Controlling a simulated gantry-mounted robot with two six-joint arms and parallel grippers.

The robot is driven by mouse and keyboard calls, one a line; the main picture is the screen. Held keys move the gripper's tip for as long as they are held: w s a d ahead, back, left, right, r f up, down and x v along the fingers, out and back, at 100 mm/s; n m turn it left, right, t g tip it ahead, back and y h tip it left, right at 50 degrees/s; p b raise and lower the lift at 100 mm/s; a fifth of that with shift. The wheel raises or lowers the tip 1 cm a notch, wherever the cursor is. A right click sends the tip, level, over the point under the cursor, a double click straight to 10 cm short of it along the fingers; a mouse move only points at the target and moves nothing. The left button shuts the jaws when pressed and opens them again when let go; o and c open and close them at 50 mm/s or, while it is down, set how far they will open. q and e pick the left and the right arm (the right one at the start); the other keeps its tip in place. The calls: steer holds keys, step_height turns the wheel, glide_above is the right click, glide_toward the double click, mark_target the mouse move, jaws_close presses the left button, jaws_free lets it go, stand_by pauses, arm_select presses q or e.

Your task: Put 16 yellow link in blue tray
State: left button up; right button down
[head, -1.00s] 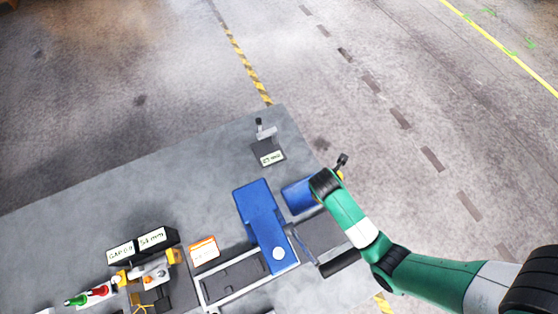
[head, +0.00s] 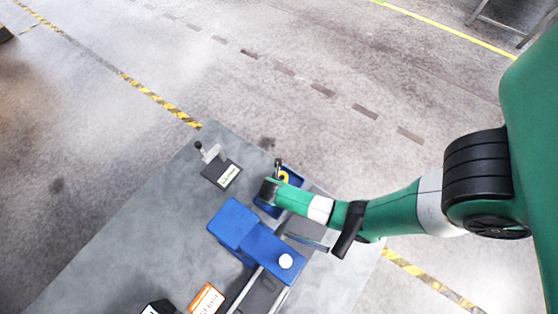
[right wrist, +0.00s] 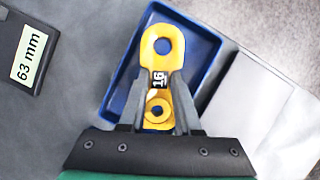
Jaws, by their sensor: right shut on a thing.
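The yellow link (right wrist: 161,47) marked 16 shows in the right wrist view, a flat piece with a hole at each end. My right gripper (right wrist: 159,88) is shut on its middle and lower part. The link is over the inside of the blue tray (right wrist: 118,82); I cannot tell whether it touches the tray floor. In the head view the blue tray (head: 296,178) is partly hidden by my right gripper (head: 279,175), with a bit of the yellow link (head: 284,177) showing. My left gripper is in neither view.
A blue machine block (head: 243,232) with a white knob stands beside the tray. A black stand (head: 221,173) labelled 63 mm (right wrist: 28,55) is on the other side. An orange-bordered sign (head: 206,299) stands near the bottom. The grey table's left part is clear.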

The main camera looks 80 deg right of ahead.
steer(key=shift+f, duration=1.45)
steer(key=shift+f+b, duration=0.15)
steer(key=shift+b, duration=0.2)
steer(key=c, duration=0.6)
jaws_free()
steer(key=shift+r, duration=0.25)
steer(key=p+v, duration=0.3)
steer(key=v, duration=0.9)
steer(key=shift+a+f, duration=0.1)
